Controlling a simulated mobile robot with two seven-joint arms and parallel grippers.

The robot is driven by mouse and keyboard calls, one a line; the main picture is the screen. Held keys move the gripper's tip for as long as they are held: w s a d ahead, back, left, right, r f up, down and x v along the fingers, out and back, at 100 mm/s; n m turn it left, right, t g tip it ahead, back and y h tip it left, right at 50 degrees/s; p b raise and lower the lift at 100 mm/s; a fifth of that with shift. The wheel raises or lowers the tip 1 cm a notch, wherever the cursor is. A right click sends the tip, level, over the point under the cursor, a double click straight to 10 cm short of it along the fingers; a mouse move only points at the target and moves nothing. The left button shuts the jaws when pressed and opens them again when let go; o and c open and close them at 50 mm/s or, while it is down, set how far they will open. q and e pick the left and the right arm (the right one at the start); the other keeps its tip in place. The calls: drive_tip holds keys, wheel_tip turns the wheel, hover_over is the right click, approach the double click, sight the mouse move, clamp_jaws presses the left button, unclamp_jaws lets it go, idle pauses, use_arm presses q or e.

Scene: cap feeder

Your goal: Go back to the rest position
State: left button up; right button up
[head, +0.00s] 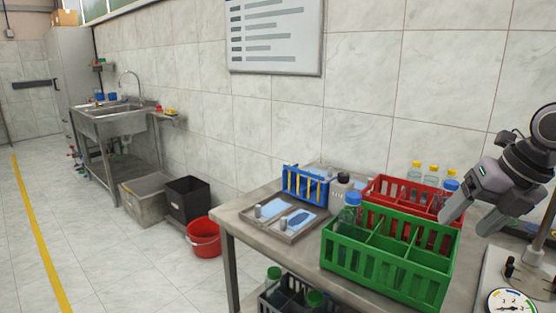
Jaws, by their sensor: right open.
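My right gripper (468,219) reaches in from the right edge, its two fingers spread and pointing down to the left. Nothing shows between the fingers. It looks to be above the right end of the table, near the right side of the green crate (350,274) and the red crate (376,187); its exact height is hard to tell. My left gripper is not in view. A blue-capped bottle (348,216) stands in the left end of the green crate. Several yellow- and blue-capped bottles (430,181) stand in the red crate behind.
A blue rack (306,187) and a grey tray (262,227) sit at the table's (233,217) left.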

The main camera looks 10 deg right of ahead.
drive_tip(key=s+a+f+m+t+y+p, duration=0.1)
drive_tip(key=a+f+m+t, duration=0.15)
drive_tip(key=f+m, duration=0.45)
drive_tip(key=s+a+f+m+t+y, duration=0.15)
drive_tip(key=f+m+t, duration=0.3)
drive_tip(key=f, duration=0.45)
drive_tip(key=s+a+f+m+t+y+p, duration=0.1)
drive_tip(key=s+a+f+m+t+y, duration=0.1)
drive_tip(key=f+m, duration=0.5)
drive_tip(key=s+a+f+m+g+h+p, duration=0.1)
drive_tip(key=s+a+f+m+g+h, duration=0.2)
drive_tip(key=s+a+f+m, duration=0.7)
drive_tip(key=a+f+m+h, duration=0.1)
drive_tip(key=a+f, duration=0.2)
drive_tip(key=f, duration=0.1)
drive_tip(key=shift+s+a, duration=0.25)
drive_tip(key=shift+s, duration=0.1)
